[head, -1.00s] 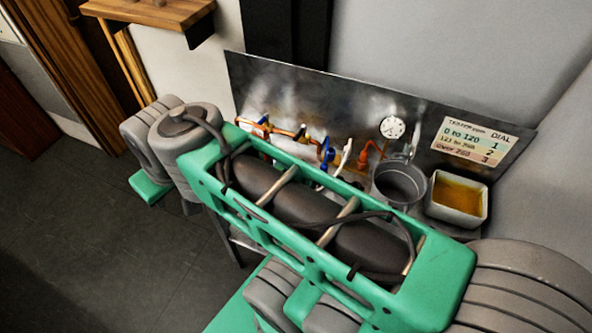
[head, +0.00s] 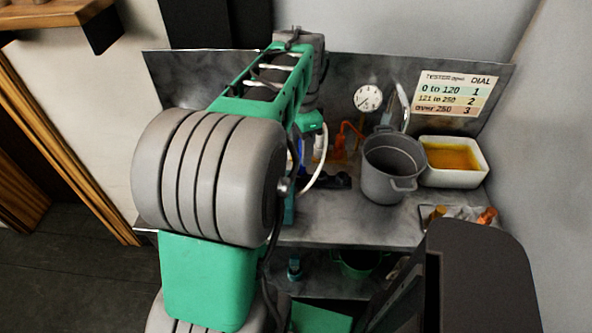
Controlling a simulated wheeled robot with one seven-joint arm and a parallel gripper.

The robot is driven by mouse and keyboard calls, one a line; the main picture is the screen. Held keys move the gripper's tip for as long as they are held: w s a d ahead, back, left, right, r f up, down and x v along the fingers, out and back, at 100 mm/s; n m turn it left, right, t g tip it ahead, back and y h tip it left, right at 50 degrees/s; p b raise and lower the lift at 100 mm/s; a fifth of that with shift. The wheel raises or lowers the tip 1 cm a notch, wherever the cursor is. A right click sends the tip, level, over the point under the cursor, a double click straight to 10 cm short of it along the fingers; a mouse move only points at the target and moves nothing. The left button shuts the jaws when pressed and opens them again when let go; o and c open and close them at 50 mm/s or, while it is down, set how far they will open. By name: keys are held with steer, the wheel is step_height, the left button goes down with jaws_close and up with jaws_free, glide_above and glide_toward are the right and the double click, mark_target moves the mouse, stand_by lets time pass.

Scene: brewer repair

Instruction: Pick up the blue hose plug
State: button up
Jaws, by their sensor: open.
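I cannot clearly make out the blue hose plug. A small blue part (head: 300,151) shows at the pipework beside my arm, mostly covered; I cannot tell whether it is the plug or a valve handle. A curved white hose or handle (head: 322,163) is just right of it. My green and grey arm reaches over the left part of the bench, and its wrist end comes down near the pipes. My gripper is not visible; the arm's large links cover that area.
The metal bench (head: 345,225) holds a grey pot (head: 390,172), a white tub of amber liquid (head: 480,160) and a small tray (head: 453,213) with copper-coloured parts. A round gauge (head: 368,97) and a dial chart (head: 457,92) are on the backsplash. A lower shelf holds a green container (head: 357,264).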

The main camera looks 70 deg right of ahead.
mark_target(301, 170)
step_height(301, 170, down, 5)
steer(key=shift+f+p, duration=0.2)
steer(key=shift+p, duration=0.1)
steer(key=shift+c, duration=0.3)
jaws_close()
